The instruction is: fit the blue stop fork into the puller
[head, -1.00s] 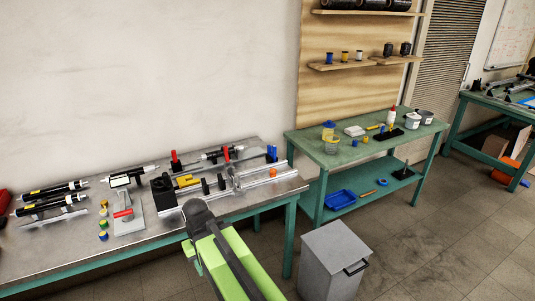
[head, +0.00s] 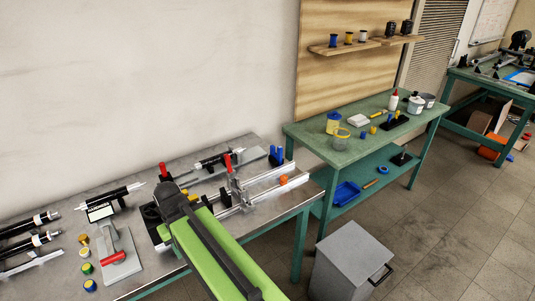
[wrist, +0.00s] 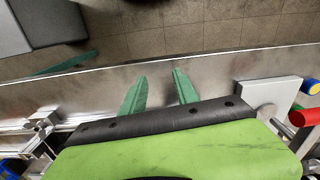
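In the head view two upright blue pieces (head: 276,156) stand at the back right of the steel bench; I cannot tell whether either is the stop fork. The rail fixture with a red lever (head: 228,165) and an orange ball, perhaps the puller, lies on the bench's right half. Its rail end also shows at the left of the wrist view (wrist: 25,130).
A board with a red handle (head: 118,255) and several coloured caps lie left of my arm. Black cylinders are at the far left. A grey bin (head: 350,265) stands on the floor right of the bench. A green table (head: 340,150) holds pots and a blue tray below.

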